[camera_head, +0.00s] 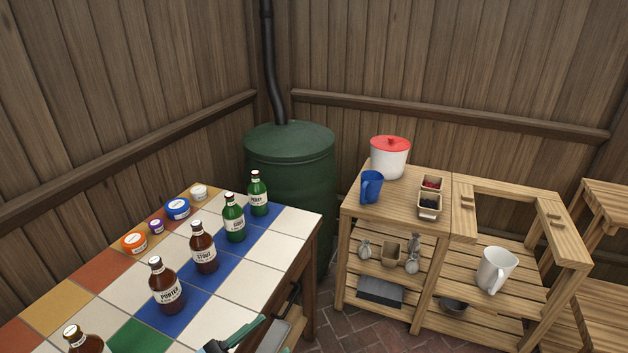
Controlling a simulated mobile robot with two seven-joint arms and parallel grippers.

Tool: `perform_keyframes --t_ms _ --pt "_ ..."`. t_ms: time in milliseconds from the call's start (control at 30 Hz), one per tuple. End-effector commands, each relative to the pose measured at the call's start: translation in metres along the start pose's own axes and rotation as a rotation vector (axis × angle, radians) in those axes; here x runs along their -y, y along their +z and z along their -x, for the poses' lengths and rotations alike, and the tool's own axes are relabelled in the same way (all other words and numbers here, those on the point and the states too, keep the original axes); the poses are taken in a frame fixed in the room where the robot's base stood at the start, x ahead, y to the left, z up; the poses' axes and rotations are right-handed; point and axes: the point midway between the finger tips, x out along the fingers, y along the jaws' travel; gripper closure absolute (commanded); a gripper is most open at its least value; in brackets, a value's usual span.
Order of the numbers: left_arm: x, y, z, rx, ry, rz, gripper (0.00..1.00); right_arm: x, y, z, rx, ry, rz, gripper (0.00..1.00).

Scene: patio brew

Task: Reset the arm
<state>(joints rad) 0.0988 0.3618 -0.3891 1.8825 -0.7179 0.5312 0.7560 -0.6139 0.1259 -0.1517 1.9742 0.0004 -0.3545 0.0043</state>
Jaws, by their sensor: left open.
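My left gripper (234,338) shows only in part at the bottom edge of the head view. It is over the front right edge of the tiled table (246,278), with its jaws open. I see nothing held in it. The rest of the left arm is cut off by the frame. My right gripper is not in view.
Brown bottles (167,286) and green bottles (235,218) stand in a row on the table, with small tubs (177,208) behind them. A green barrel (290,170) stands in the corner. A wooden shelf unit (395,214) with a blue mug (371,187) stands right.

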Motion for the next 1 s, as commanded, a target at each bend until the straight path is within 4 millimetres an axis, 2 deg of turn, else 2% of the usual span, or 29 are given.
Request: perform_keyframes --t_ms 133,233,300,400,533,600,700,800,1000 --pt "-0.002 0.048 0.056 0.228 -0.290 0.109 0.49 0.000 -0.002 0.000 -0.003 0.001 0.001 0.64" --pt "-0.017 0.082 0.105 0.429 -0.435 0.184 0.49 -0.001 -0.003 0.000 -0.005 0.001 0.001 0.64" --pt "-0.034 0.103 0.142 0.578 -0.506 0.237 0.49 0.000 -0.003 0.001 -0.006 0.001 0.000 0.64" --pt "-0.065 0.124 0.193 0.776 -0.565 0.315 0.49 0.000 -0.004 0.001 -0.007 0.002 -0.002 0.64" --pt "-0.107 0.136 0.246 0.982 -0.588 0.406 0.49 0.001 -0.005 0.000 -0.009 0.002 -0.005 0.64" --pt "-0.125 0.138 0.266 1.059 -0.587 0.445 0.49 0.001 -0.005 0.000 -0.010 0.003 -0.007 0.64" --pt "-0.142 0.139 0.284 1.129 -0.580 0.479 0.49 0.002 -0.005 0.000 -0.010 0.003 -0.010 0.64" --pt "-0.150 0.139 0.291 1.160 -0.576 0.497 0.49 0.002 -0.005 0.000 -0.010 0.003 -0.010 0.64" --pt "-0.151 0.139 0.293 1.165 -0.574 0.499 0.49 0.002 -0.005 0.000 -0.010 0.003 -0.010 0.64"
